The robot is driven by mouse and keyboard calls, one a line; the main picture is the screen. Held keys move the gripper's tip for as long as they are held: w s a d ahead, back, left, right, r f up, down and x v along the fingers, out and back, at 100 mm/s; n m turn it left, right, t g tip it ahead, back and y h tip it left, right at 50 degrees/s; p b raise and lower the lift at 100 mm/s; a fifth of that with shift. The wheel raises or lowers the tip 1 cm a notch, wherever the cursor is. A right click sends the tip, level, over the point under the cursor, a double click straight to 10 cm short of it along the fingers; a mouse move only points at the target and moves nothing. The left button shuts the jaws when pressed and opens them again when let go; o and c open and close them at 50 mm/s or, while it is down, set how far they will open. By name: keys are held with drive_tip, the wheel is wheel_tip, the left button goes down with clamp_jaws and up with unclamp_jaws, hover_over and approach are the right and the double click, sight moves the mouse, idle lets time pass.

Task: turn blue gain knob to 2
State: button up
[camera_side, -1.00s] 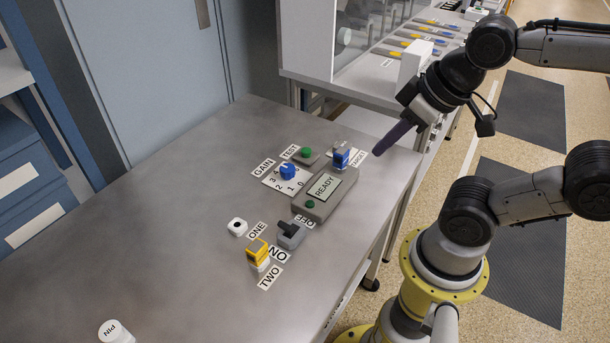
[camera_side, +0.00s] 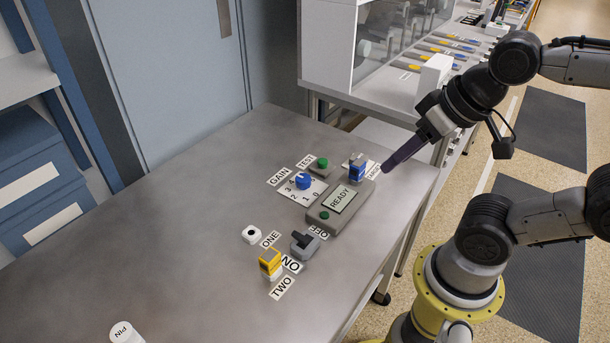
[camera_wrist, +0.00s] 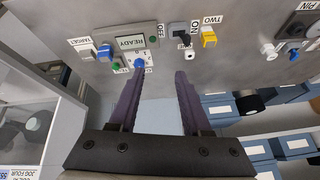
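The blue gain knob (camera_side: 303,181) sits on a white dial plate (camera_side: 289,188) with printed numbers, beside the GAIN label (camera_side: 279,177). Its pointer direction is too small to tell. The knob also shows in the wrist view (camera_wrist: 139,63), beyond the fingertips and close to the left one. My gripper (camera_side: 387,169) is raised to the right of the knob, near the table's right edge, apart from everything. In the wrist view its two dark purple fingers (camera_wrist: 158,74) stand apart with nothing between them.
A grey box with a READY screen (camera_side: 341,200) and a blue block (camera_side: 357,168) by the TARGET label lie between my gripper and the knob. A green TEST button (camera_side: 322,163) is behind. A grey switch (camera_side: 304,243) and yellow block (camera_side: 270,262) are nearer.

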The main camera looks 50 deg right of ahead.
drive_tip(key=o, duration=0.4)
drive_tip(key=m, duration=0.1)
drive_tip(key=w+r+m, duration=0.1)
drive_tip(key=w+a+r+m, duration=0.1)
drive_tip(key=m, duration=0.1)
drive_tip(key=shift+w+a+y, duration=0.1)
drive_tip(key=shift+w+y, duration=0.15)
drive_tip(key=shift+y, duration=0.15)
drive_tip(key=shift+o, duration=0.2)
drive_tip(key=m+g+y, duration=0.2)
drive_tip(key=m+g, duration=0.1)
drive_tip(key=m, duration=1.8)
hover_over(304, 178)
drive_tip(key=s+d, duration=0.4)
wheel_tip(304, 178, down, 14)
drive_tip(key=x, duration=1.3)
drive_tip(key=shift+w+a, duration=0.2)
drive_tip(key=shift+w, duration=0.15)
clamp_jaws()
